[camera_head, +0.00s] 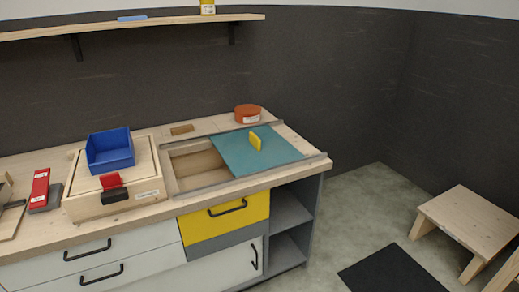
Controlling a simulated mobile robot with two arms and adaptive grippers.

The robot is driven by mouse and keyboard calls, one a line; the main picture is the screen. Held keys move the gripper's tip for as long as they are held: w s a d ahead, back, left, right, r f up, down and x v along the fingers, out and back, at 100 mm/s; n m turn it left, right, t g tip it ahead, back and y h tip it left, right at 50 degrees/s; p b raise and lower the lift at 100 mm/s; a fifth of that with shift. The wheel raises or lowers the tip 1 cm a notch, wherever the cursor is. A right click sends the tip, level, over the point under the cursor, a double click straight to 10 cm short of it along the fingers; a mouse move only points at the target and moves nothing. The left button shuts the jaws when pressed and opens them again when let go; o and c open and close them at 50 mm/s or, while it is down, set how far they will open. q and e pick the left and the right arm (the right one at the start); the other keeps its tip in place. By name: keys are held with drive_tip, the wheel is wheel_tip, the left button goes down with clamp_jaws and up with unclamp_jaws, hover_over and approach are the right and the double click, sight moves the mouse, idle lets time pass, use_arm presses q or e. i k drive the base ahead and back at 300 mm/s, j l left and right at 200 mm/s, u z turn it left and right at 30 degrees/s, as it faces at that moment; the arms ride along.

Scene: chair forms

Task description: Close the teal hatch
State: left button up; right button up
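The teal hatch (268,154) is a flat sliding panel with an upright yellow handle (255,142) on it. It lies at the right part of the worktop between two grey rails (243,180). A rectangular opening (197,167) with a light wooden inside shows uncovered to the left of the panel. The panel covers the right side of the rail frame. Neither of my grippers is in the head view.
A wooden box (120,199) with a red and black latch stands left of the opening, with a blue bin (110,151) on top. A small wood block (182,129) and an orange round tin (247,113) sit behind the rails.

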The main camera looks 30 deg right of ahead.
sight(248, 151)
drive_tip(key=i+l+z, duration=0.2)
drive_tip(key=i+l, duration=0.6)
drive_tip(key=l, duration=0.1)
